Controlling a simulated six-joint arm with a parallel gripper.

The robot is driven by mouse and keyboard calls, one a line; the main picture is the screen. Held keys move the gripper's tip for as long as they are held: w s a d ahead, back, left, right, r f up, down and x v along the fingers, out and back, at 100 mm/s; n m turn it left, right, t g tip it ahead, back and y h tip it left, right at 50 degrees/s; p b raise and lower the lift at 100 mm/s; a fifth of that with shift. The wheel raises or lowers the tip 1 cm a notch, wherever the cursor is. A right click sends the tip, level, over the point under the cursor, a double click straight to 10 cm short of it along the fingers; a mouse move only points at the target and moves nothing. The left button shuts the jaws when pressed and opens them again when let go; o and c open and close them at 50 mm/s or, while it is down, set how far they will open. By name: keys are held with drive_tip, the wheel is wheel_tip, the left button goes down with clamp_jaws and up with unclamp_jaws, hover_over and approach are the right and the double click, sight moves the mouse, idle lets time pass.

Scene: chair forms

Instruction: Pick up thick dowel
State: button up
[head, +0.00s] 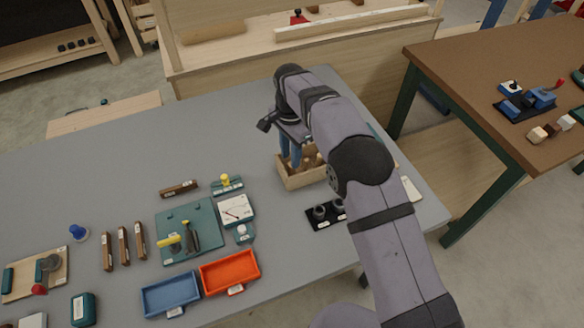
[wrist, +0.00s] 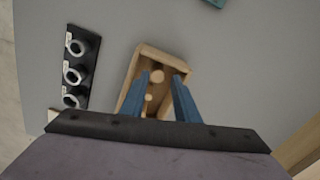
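The dowels stand upright in an open wooden box (head: 296,183) on the grey table. In the wrist view, the box (wrist: 151,51) shows below my gripper (wrist: 161,75). A larger round dowel end, the thick dowel (wrist: 156,76), shows between my blue fingers, and a smaller dowel end (wrist: 148,98) shows nearer the wrist. My fingers are apart, with gaps beside the dowel ends, and hold nothing that I can see. In the head view, my gripper (head: 291,163) points down over the left part of the box. My arm hides part of the box.
A black holder (head: 322,221) with grey rings stands in front of the box; it also shows in the wrist view (wrist: 88,50). A green board (head: 205,220), a blue tray (head: 170,293) and an orange tray (head: 230,272) lie left.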

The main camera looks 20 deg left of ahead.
sight(292, 170)
drive_tip(key=shift+d+f+p, duration=0.2)
drive_tip(key=shift+f+p, duration=1)
drive_tip(key=shift+f, duration=1.4)
clamp_jaws()
